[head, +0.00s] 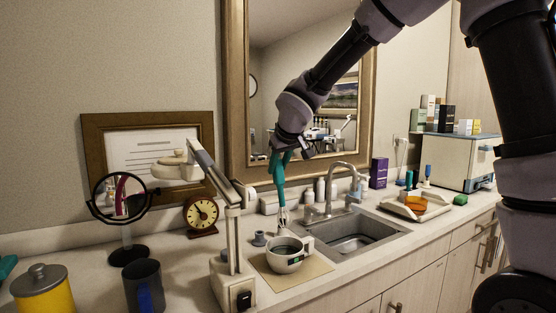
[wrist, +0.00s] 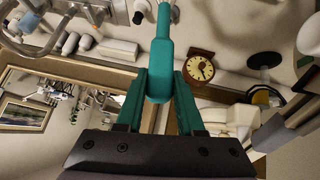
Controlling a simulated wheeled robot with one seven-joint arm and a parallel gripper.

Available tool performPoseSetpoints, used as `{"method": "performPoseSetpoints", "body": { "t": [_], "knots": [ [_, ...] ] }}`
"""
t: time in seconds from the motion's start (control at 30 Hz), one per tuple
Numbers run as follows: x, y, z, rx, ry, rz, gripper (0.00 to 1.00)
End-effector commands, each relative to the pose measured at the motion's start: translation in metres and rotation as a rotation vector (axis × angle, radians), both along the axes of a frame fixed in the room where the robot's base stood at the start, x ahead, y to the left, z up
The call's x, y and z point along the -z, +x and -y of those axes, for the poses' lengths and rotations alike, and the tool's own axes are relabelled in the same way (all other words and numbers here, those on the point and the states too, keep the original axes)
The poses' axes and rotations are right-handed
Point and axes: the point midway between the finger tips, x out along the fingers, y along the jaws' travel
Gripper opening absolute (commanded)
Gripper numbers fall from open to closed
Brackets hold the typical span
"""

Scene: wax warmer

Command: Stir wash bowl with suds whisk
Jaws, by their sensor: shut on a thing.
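My gripper (head: 281,158) has teal fingers and is shut on the teal handle of the suds whisk (head: 280,192). In the wrist view my gripper (wrist: 160,92) grips the whisk handle (wrist: 161,58) between its fingertips. The whisk hangs nearly upright, its pale wire head down at the back rim of the wash bowl. The wash bowl (head: 283,263) is a white cup-like bowl with a handle and dark contents, on a tan mat (head: 312,270) left of the sink. I cannot tell whether the whisk tip is inside the bowl or just behind it.
A white lamp-like stand (head: 231,245) rises close left of the bowl. The sink (head: 360,238) and its faucet (head: 345,178) are at the right. A small grey-blue item (head: 259,239) stands behind the bowl. A clock (head: 201,215) and round mirror (head: 122,200) stand further left.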

Motion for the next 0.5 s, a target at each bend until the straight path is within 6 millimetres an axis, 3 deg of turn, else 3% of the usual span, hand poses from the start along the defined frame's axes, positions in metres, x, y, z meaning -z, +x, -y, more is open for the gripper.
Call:
{"method": "performPoseSetpoints", "body": {
  "t": [0.5],
  "knots": [
    [0.043,-0.001,-0.001,-0.002,-0.002,-0.002,0.0]
  ]
}}
